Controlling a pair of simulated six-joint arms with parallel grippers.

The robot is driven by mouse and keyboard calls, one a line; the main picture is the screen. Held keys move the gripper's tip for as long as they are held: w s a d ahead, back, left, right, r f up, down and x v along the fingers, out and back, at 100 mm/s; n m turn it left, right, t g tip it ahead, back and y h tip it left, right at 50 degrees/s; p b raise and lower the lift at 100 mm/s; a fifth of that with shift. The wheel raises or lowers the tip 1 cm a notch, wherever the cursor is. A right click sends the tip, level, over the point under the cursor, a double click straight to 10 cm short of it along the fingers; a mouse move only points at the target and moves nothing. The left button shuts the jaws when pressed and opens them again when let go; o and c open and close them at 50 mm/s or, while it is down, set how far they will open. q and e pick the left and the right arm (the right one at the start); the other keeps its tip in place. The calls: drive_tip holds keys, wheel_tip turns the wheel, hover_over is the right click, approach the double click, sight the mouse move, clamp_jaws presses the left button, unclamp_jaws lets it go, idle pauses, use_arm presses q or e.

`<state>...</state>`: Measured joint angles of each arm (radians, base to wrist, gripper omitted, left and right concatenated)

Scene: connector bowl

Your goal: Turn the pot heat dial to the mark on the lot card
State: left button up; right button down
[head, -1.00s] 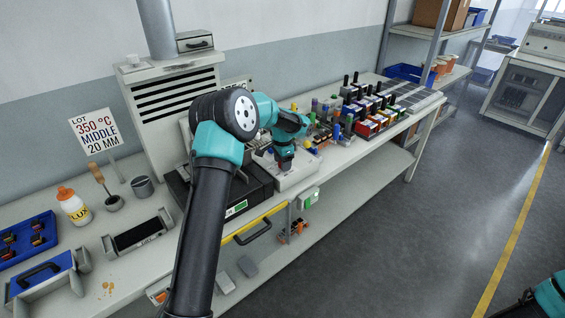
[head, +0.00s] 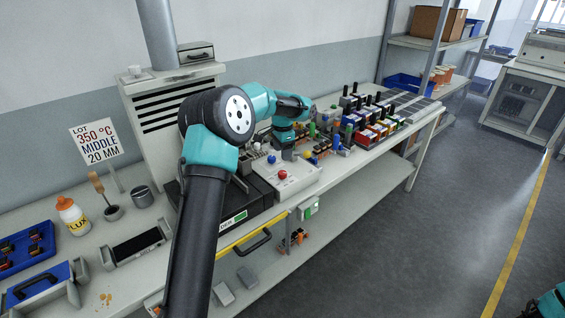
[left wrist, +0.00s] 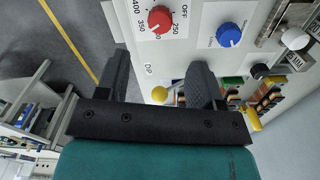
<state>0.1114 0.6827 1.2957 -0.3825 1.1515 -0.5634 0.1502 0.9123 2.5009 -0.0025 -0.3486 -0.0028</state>
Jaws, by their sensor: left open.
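The lot card (head: 95,141) stands on a post at the left of the bench in the head view and reads 350 °C, MIDDLE, 20 MM. The red heat dial (head: 283,175) sits on a white control box (head: 297,184). In the left wrist view the red dial (left wrist: 160,19) is ringed by numbers from 250 to 400 and OFF; I cannot tell its exact setting. My left gripper (left wrist: 160,60) is open and empty, its fingers apart, with the dial beyond the fingertips and not between them. My right gripper is out of view; only part of my right arm shows at bottom right.
A blue knob (left wrist: 229,35) is beside the red dial. Racks of coloured connectors (head: 372,130) stand to the right along the bench. A yellow drawer edge (head: 250,231) is below the box.

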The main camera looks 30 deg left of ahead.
use_arm(q)
wheel_tip(320, 180, up, 7)
drive_tip(key=shift+r, duration=0.2)
idle(0.5)
drive_tip(key=w+d+f+m, duration=0.1)
drive_tip(key=d+f+m, duration=0.1)
drive_tip(key=d+f, duration=0.95)
drive_tip(key=d+f+m, duration=0.2)
drive_tip(key=d+f, duration=0.6)
drive_tip(key=f, duration=0.7)
drive_tip(key=s+d+f+n+h, duration=0.1)
drive_tip(key=s+f+n+h, duration=0.15)
drive_tip(key=s+f, duration=0.5)
drive_tip(key=s+d+f+n+h, duration=0.1)
drive_tip(key=s+f+n, duration=0.35)
drive_tip(key=s, duration=0.55)
drive_tip(key=s+a+f+n, duration=0.1)
drive_tip(key=s+n, duration=0.4)
drive_tip(key=s, duration=1.3)
drive_tip(key=shift+s+f+n+t, duration=0.15)
drive_tip(key=shift+f+n+t, duration=0.1)
drive_tip(key=shift+n+t, duration=0.15)
